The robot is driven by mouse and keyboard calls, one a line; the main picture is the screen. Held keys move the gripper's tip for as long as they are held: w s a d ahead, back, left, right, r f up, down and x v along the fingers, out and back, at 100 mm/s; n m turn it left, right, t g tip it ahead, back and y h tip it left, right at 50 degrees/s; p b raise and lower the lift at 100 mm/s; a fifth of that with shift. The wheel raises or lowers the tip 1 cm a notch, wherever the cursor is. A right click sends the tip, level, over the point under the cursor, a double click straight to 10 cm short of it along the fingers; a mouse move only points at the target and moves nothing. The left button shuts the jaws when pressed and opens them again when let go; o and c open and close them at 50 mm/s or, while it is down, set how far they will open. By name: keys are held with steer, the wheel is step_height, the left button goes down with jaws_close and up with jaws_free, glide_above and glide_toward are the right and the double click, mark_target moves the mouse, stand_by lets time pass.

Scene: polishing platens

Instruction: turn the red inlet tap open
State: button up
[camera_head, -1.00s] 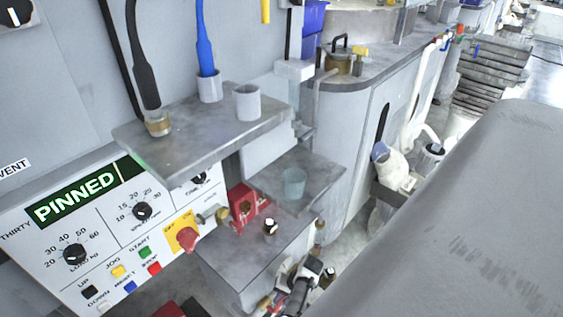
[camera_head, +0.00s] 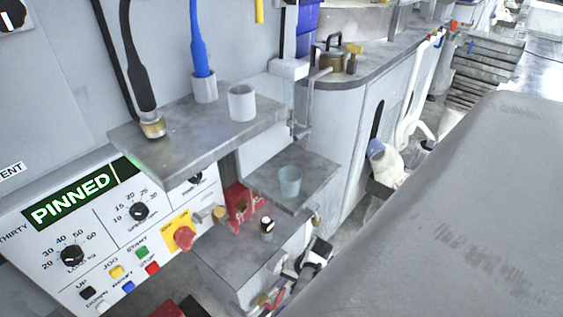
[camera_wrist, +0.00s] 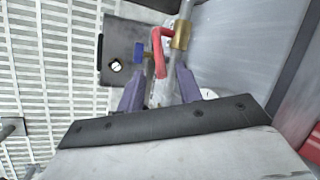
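The red inlet tap shows in the wrist view as a red lever handle (camera_wrist: 159,52) on a brass body (camera_wrist: 181,35), fitted to a grey pipe. My gripper (camera_wrist: 160,82) has two purple fingers spread apart, with nothing clasped. The lower end of the red lever appears between the fingertips in the picture; I cannot tell whether they touch it. A blue tap handle (camera_wrist: 139,50) is just left of the red lever. In the head view my gripper is not clearly seen, and small red parts low in the middle are too small to identify.
A grey plate with a round black-and-white knob (camera_wrist: 115,65) lies left of the tap, over a pale grating (camera_wrist: 45,60). In the head view, a grey shelf (camera_head: 185,135) with cups and a control panel (camera_head: 100,225) stand at left. A lower shelf holds a translucent cup (camera_head: 290,181).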

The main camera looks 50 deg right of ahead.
steer(key=v, duration=0.6)
steer(key=shift+r, duration=0.2)
